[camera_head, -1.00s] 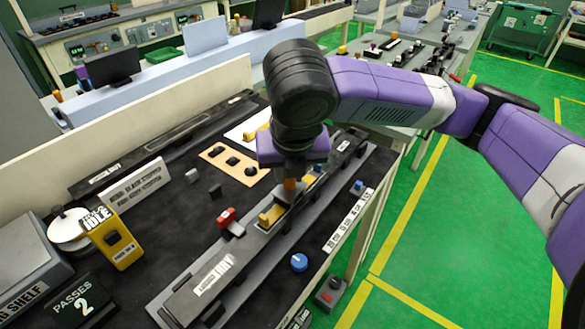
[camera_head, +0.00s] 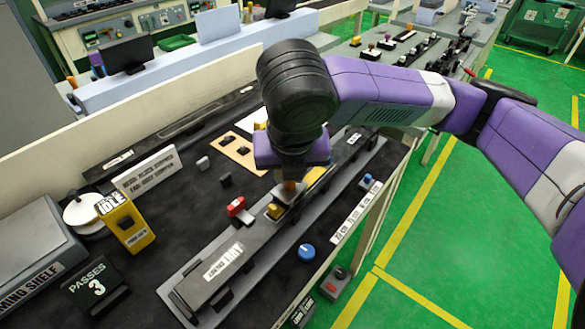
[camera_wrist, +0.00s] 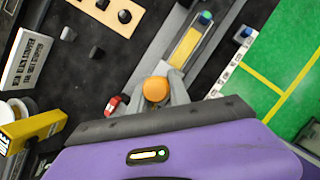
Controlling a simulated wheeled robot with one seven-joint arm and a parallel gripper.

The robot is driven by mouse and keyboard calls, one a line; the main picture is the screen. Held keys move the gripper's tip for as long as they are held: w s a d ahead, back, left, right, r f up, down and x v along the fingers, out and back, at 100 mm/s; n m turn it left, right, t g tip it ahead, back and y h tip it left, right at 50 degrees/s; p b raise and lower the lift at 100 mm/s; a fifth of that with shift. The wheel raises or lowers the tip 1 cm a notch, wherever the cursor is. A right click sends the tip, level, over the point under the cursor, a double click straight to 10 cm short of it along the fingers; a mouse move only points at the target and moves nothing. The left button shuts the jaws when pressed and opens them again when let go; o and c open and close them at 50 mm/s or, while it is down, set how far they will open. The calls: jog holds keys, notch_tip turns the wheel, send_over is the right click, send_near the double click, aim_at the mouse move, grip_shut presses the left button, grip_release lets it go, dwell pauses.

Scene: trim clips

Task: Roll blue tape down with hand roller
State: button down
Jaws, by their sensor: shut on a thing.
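My gripper (camera_wrist: 160,97) is shut on the orange-topped handle of the hand roller (camera_wrist: 156,89). The handle also shows under my wrist in the head view (camera_head: 289,187). The roller stands over the long grey trim fixture (camera_head: 200,268); its wheel is hidden, so I cannot tell contact. A yellow strip (camera_wrist: 190,45) lies along the fixture beyond the roller, with a small blue piece (camera_wrist: 205,18) at its far end. I cannot make out a clear length of blue tape.
A red clamp-like piece (camera_head: 237,206) sits left of the fixture. A blue knob (camera_head: 306,252) is on its right. A counter sign (camera_head: 93,284) reads PASSES 3, and a yellow stand (camera_head: 125,222) reads IDLE. Small dark blocks lie on the black bench top.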

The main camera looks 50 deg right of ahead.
jog(key=shift+s+a+f, duration=0.1)
jog(key=shift+f, duration=0.05)
jog(key=shift+r+p, duration=3.45)
jog(key=shift+r, duration=0.75)
jog(key=shift+f, duration=0.1)
